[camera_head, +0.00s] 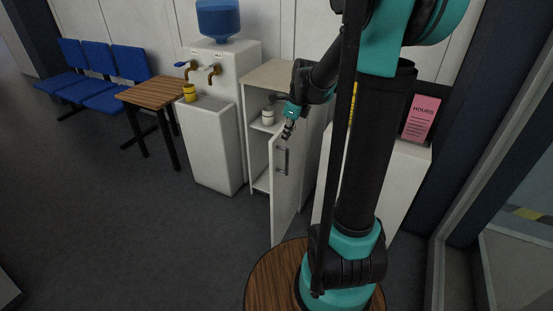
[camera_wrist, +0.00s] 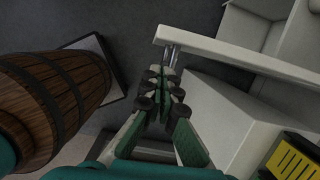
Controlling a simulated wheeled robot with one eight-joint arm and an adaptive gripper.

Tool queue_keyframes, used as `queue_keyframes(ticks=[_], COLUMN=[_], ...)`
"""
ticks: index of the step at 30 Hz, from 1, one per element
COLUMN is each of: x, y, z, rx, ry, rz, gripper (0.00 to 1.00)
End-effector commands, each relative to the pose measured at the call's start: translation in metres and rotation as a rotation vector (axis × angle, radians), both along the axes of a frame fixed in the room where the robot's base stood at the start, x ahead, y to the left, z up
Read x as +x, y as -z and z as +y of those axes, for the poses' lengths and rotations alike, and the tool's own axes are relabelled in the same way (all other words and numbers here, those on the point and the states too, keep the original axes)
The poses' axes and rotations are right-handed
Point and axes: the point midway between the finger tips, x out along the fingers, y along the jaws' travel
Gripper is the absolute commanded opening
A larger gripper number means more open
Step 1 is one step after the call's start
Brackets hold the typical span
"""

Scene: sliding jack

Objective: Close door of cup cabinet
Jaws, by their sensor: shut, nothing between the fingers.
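The cup cabinet (camera_head: 273,75) is a narrow pale cabinet beside the water dispenser. Its door (camera_head: 286,196) stands open, swung out toward the front, and carries a grey bar handle (camera_head: 283,161). A white cup (camera_head: 268,117) stands on an inner shelf. My gripper (camera_head: 287,133) is near the top edge of the door, just above the handle. In the wrist view my gripper (camera_wrist: 163,92) has its fingers together with nothing between them. The fingertips point at the door's top edge (camera_wrist: 235,52) close to the handle (camera_wrist: 172,54); I cannot tell whether they touch.
A wooden table (camera_head: 153,94) and blue chairs (camera_head: 84,80) are farther left. A white stand with a pink sign (camera_head: 420,119) is at right. The floor before the door is clear.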

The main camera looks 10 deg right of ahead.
Motion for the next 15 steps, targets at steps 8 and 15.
queue_keyframes(ticks=[8, 15], x=[0.006, 0.011], y=[0.022, 0.061], z=[0.005, 0.013], rx=[0.006, 0.005], ry=[0.023, 0.022], rz=[0.008, 0.007], gripper=[0.00, 0.00])
